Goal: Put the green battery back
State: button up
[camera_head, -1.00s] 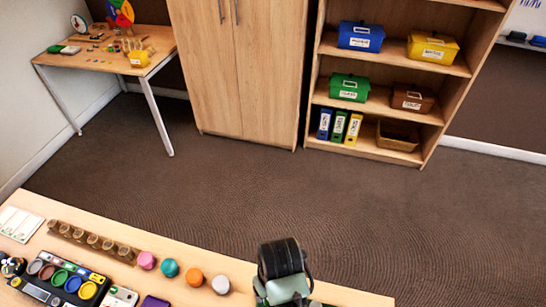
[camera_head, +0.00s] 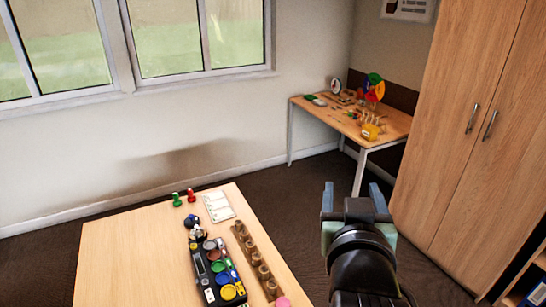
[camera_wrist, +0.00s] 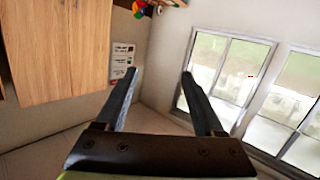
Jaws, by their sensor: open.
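My gripper (camera_head: 352,200) is raised beyond the right side of the near table. Its two fingers are spread with nothing between them, and they also show apart in the wrist view (camera_wrist: 159,76). A black tray (camera_head: 198,266) on the near table holds round coloured pots, with small coloured pieces along its right side (camera_head: 232,272). Those pieces are too small for me to tell whether one is the green battery. I cannot make out the green battery surely in either view.
The near table (camera_head: 130,250) is bare on its left. A second table (camera_head: 340,118) and a cabinet (camera_head: 465,110) stand beyond open floor.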

jog(key=s+a+r+n+t+y, duration=0.1)
jog(key=a+r+t, duration=0.25)
jog(key=r, duration=0.45)
jog(key=s+a+r+t, duration=0.1)
jog(key=a+r+t, duration=0.25)
jog(key=r, duration=0.55)
jog(key=s+a+r+t+y, duration=0.1)
jog(key=s+a+r+t, duration=0.1)
jog(key=s+a+r, duration=0.2)
jog(key=s+a+r+n+t+y, duration=0.1)
jog(key=s+a+r+t+y, duration=0.1)
jog(key=s+r, duration=0.4)
notch_tip(320, 180, up, 3)
jog(key=shift+s+a+r+t, duration=0.1)
jog(key=shift+s+a+t, duration=0.1)
jog(key=shift+a+t, duration=0.5)
jog(key=shift+a, duration=0.15)
